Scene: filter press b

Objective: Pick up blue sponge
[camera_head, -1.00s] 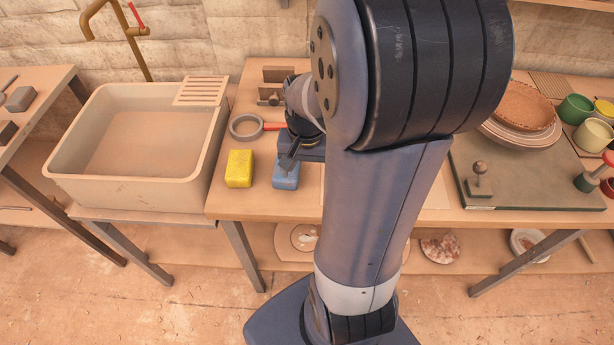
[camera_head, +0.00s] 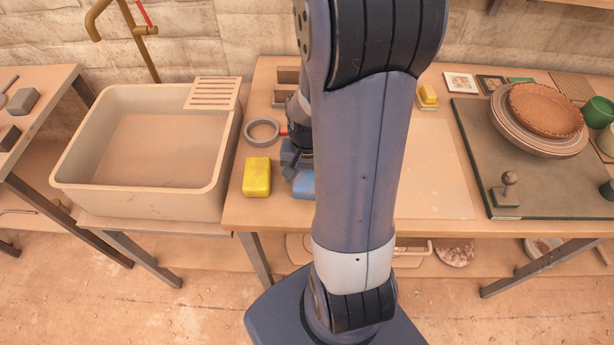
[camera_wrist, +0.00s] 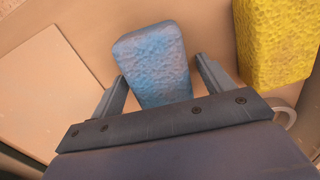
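The blue sponge (camera_wrist: 154,62) lies on the wooden table between the two spread fingers of my gripper (camera_wrist: 158,85) in the wrist view. A small gap shows on each side of it, so the fingers do not grip it. In the head view the blue sponge (camera_head: 303,184) is at the table's front edge, partly hidden by my arm. My gripper (camera_head: 296,172) there is just behind and above it, mostly hidden.
A yellow sponge (camera_head: 257,177) lies just left of the blue one, close to my gripper's right finger in the wrist view. A sink (camera_head: 140,190) stands to the left. A pale board (camera_head: 435,180) lies right of my arm.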

